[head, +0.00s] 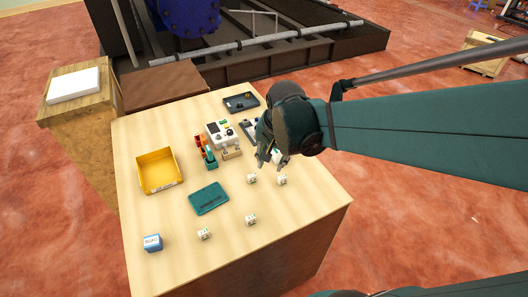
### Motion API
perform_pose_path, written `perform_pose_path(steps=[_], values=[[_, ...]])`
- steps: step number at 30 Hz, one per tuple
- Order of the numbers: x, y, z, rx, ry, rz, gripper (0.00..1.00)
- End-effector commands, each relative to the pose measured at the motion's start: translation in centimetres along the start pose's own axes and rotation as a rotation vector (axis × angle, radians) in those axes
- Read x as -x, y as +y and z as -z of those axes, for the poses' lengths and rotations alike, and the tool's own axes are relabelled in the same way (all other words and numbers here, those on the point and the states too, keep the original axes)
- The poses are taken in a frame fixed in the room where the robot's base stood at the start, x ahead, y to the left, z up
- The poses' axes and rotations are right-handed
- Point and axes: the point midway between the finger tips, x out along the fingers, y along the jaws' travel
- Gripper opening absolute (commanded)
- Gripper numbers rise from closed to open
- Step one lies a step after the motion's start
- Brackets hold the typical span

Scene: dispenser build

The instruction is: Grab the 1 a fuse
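Several small white blocks with dark markings lie on the wooden table; their print is too small to read, so I cannot tell which is the 1 A fuse. Two are close below my gripper: a left block (252,179) and a right block (282,180). A front block (251,220) and a front-left block (205,233) lie nearer the table's front edge. My gripper (270,161) points down above the table's right side. A whitish patch shows by its fingers, but I cannot tell whether it is held or behind them.
A yellow bin (158,183) stands on the left of the table (180,215). A teal tray (208,199) lies mid-table, and a blue labelled box (152,243) is front left. A white device (216,129), small coloured parts (201,145) and a dark tray (241,102) are behind.

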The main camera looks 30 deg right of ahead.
Motion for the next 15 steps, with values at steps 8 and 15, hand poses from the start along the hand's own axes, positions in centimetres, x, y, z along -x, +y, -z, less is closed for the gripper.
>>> perform_pose_path(steps=[8, 15], values=[[-1.9, 0.7, 2.2, -0.189, -0.047, -0.060, 0.29], [-3.8, 1.8, 3.7, -0.352, -0.083, -0.117, 0.29]])
